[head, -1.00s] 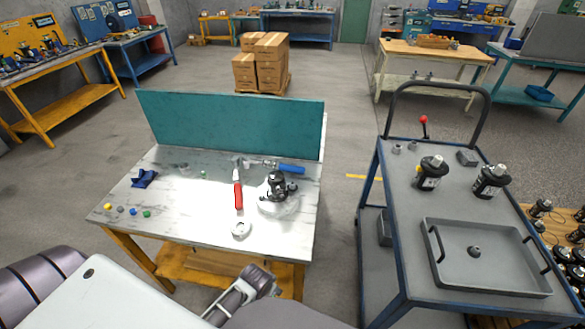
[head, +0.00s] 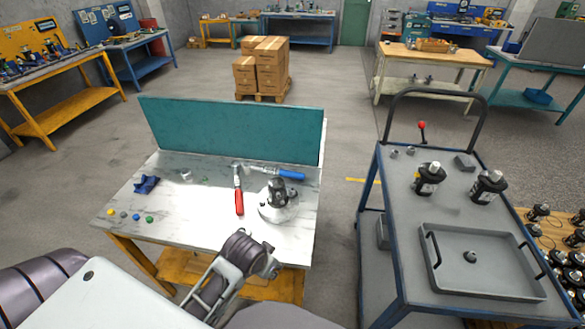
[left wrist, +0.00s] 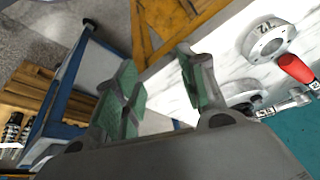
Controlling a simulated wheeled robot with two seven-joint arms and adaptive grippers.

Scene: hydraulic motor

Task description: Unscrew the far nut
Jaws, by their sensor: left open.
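The hydraulic motor (head: 278,190) stands upright on a round silver base on the marble-topped table (head: 190,215), right of the red-handled tool (head: 239,203). The far nut cannot be made out at this size. My left gripper (head: 268,265) is near the table's front edge, in front of the motor and apart from it. In the left wrist view its two green-padded fingers (left wrist: 158,88) are spread, with nothing between them. That view also shows a pale marked ring (left wrist: 268,40) beside the red handle (left wrist: 296,68). My right gripper is not in view.
A blue-handled tool (head: 288,174) lies behind the motor, before the teal back panel (head: 235,130). A blue cloth (head: 146,184) and several small coloured pieces lie at the left. A trolley (head: 400,215) with a grey tray (head: 430,275) stands at the right.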

